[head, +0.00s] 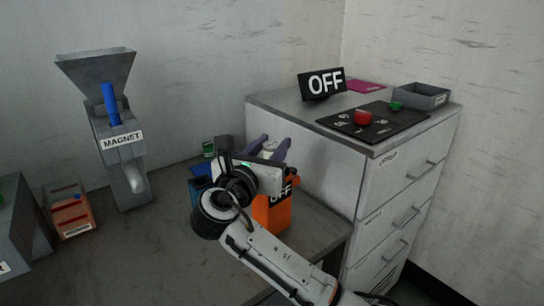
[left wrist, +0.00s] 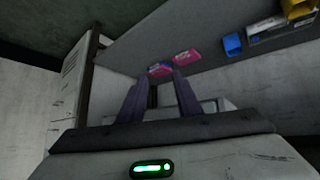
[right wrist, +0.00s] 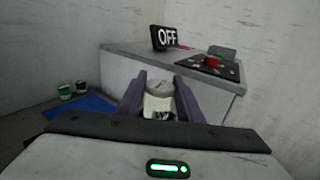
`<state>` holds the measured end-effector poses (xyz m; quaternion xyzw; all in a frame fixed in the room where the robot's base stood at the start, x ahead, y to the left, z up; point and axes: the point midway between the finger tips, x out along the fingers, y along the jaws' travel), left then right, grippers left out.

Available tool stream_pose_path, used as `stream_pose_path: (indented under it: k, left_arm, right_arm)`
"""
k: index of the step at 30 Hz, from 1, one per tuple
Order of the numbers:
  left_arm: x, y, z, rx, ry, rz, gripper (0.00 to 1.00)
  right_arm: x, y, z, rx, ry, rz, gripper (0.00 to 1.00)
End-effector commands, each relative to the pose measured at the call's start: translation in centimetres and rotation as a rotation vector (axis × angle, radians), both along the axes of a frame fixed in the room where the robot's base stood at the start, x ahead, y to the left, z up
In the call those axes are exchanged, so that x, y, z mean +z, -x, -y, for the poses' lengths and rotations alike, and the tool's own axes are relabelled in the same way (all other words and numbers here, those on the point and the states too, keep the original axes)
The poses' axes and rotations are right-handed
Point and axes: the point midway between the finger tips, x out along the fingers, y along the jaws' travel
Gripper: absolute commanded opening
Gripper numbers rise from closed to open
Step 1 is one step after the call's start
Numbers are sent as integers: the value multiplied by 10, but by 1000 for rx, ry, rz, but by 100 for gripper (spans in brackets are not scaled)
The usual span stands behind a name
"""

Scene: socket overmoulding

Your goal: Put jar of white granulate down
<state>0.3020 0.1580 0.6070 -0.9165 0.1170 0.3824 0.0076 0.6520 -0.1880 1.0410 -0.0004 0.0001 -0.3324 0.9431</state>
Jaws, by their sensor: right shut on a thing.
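My right gripper (head: 269,143) is shut on the jar of white granulate (right wrist: 158,105), which sits between its purple fingers in the right wrist view. In the head view only a small pale part of the jar (head: 268,150) shows; my gripper and wrist hide the rest. The jar is in front of the grey cabinet's side, over the back right of the dark table. I cannot tell whether its base touches anything. My left gripper (left wrist: 157,78) shows only in the left wrist view. Its purple fingers are apart with nothing seen between them.
A green-labelled jar (head: 208,149) stands at the back, with a blue mat (right wrist: 88,107) showing in the right wrist view. An orange unit with an OFF sign (head: 273,213) is beside my right wrist. The grey cabinet (head: 330,160) bounds the right; the magnet hopper (head: 120,140) stands left.

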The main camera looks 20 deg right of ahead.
Motion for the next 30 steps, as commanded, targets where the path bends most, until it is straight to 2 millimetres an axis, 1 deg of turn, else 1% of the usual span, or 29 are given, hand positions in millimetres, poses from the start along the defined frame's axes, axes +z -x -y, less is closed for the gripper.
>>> stream_pose_path:
  k: [1,4,15,16,19,30]
  left_arm:
    - [-1,0,0,0,0,1,31]
    - [-1,-1,1,-1,1,3,31]
    - [0,-1,1,-1,2,2,31]
    - [0,0,1,-1,2,1,31]
    - [-1,0,1,-1,1,0,31]
    - [-4,1,1,-2,0,-5,31]
  right_arm:
    - [-10,0,0,-1,2,-3,11]
    - [-19,0,0,0,1,-1,11]
    - [-22,0,0,0,0,0,11]
    - [-23,0,0,0,0,0,34]
    - [-23,0,0,0,0,0,51]
    - [-21,2,-2,1,-1,1,52]
